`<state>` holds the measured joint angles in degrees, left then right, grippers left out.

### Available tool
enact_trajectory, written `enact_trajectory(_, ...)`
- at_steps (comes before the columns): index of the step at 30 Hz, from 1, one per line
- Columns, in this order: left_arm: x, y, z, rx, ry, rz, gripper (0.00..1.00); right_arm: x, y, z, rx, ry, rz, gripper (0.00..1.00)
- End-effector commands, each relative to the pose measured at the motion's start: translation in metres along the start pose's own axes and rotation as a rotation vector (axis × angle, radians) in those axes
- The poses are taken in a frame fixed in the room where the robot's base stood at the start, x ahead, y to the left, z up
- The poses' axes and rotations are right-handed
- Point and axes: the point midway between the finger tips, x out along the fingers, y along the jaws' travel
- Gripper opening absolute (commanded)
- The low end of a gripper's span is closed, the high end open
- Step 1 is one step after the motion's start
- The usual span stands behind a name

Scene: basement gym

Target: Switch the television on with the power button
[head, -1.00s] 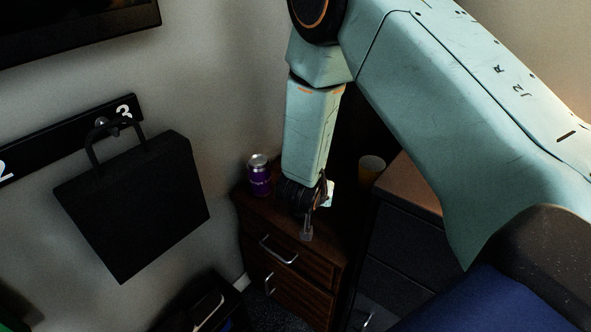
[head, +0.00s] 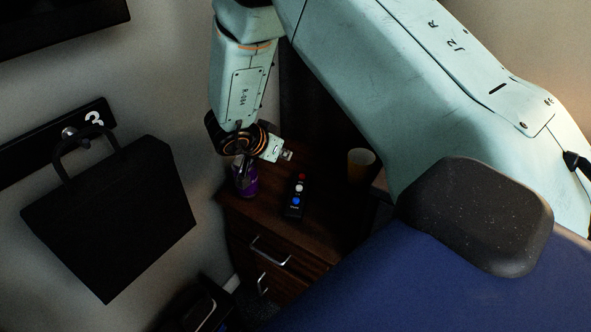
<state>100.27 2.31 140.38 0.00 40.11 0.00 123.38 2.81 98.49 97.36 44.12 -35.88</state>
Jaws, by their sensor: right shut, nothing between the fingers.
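A black remote (head: 293,211) lies on top of the dark wooden cabinet (head: 324,228). It has a red button (head: 302,176) at its far end, with a white one and a blue one nearer. The lower edge of a dark screen, seemingly the television (head: 55,22), shows on the wall at top left; its picture area is dark. My right gripper (head: 287,155) is shut and empty, just above and slightly left of the red button in the picture, apart from the remote as far as I can tell. My left gripper is not in view.
A purple can (head: 246,181) stands left of the remote, partly hidden by my right wrist. A yellow cup (head: 360,164) stands to its right. A black bag (head: 110,215) hangs from a wall rail (head: 50,145). The cabinet's front top is clear.

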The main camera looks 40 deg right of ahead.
Motion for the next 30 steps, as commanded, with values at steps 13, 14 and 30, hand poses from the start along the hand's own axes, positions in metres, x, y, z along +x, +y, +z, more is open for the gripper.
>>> enact_trajectory(13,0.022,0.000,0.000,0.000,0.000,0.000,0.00,0.050,-0.004,0.002,0.002,-0.002,-0.001,0.00)
enact_trajectory(14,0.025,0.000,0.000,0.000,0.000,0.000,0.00,0.056,-0.004,0.002,0.001,-0.002,-0.001,0.00)
enact_trajectory(30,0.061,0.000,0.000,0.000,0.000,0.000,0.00,0.126,-0.006,0.025,-0.002,0.000,-0.004,0.00)
